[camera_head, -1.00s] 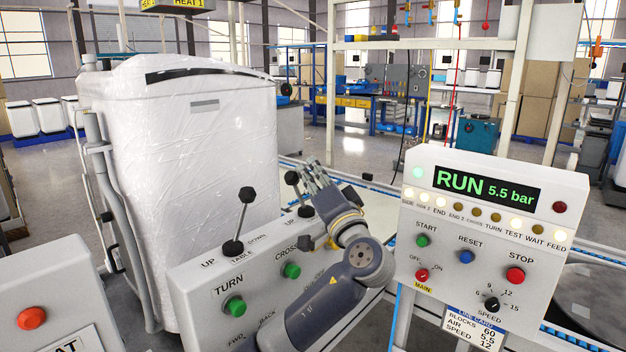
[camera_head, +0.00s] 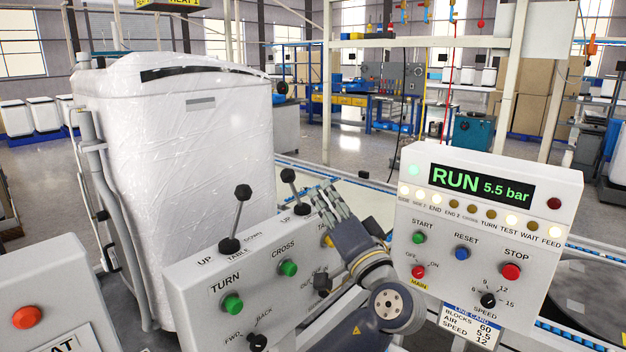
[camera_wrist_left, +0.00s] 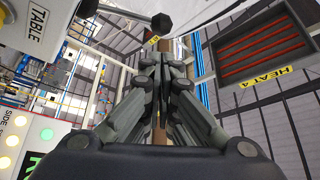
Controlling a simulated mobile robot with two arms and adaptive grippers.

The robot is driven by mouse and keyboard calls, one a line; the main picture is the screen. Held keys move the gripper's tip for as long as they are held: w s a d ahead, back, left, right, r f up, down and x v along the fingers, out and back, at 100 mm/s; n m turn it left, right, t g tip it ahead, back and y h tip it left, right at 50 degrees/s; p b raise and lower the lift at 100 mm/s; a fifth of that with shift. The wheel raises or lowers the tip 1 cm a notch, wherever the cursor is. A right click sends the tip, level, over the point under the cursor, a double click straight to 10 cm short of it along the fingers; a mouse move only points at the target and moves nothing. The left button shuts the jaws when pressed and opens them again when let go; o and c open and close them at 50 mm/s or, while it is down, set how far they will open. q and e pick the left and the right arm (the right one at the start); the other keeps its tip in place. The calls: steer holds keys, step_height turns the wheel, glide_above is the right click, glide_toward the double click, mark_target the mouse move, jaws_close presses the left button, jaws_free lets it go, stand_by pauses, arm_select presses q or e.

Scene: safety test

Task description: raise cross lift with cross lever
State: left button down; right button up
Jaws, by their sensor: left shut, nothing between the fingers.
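A grey control box (camera_head: 200,285) carries two black levers. The front lever (camera_head: 240,212), marked UP, TABLE and DOWN, leans slightly right. The second lever (camera_head: 289,177), marked UP, stands behind it to the right; the rest of its label is hidden, so I cannot confirm it is the cross lever. My left gripper (camera_head: 329,203) is shut and empty, just right of the second lever, fingers pointing up and apparently apart from it. In the left wrist view the closed fingers (camera_wrist_left: 160,70) show below a black lever knob (camera_wrist_left: 162,22); contact is unclear. The cross lift is not identifiable.
A film-wrapped white cabinet (camera_head: 185,180) stands behind the box. A console (camera_head: 485,225) reading RUN 5.5 bar stands close right of my arm. Green buttons labelled TURN (camera_head: 233,303) and CROSS (camera_head: 288,268) sit on the box front.

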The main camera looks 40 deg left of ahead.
arm_select(q)
steer(key=shift+v, duration=1.7)
steer(key=w+d+f+m+t+h, duration=0.1)
steer(key=w+f+m+h, duration=0.35)
steer(key=f, duration=0.75)
steer(key=w+d+f+m+t+h, duration=0.1)
steer(key=w+f+m+h, duration=0.4)
steer(key=f, duration=0.7)
steer(key=s+d+f+m+g+h+p, duration=0.1)
steer(key=s+f+g+h, duration=0.15)
steer(key=f, duration=1.25)
steer(key=s+d+f+g+h+p, duration=0.15)
steer(key=s+f, duration=0.25)
steer(key=f, duration=1.2)
steer(key=s+d+f+n+g+h, duration=0.2)
steer(key=s+f+g+h, duration=0.15)
steer(key=s+f, duration=1.45)
steer(key=s+f+n+g+h, duration=0.1)
steer(key=s+f, duration=0.4)
steer(key=s, duration=1)
steer(key=s+d+f+n+g+h, duration=0.1)
steer(key=s+f+n+g, duration=0.2)
steer(key=s, duration=1.2)
step_height(320, 180, down, 2)
steer(key=shift+d+f+n, duration=0.1)
steer(key=shift+d+n, duration=0.15)
steer(key=shift+n, duration=0.1)
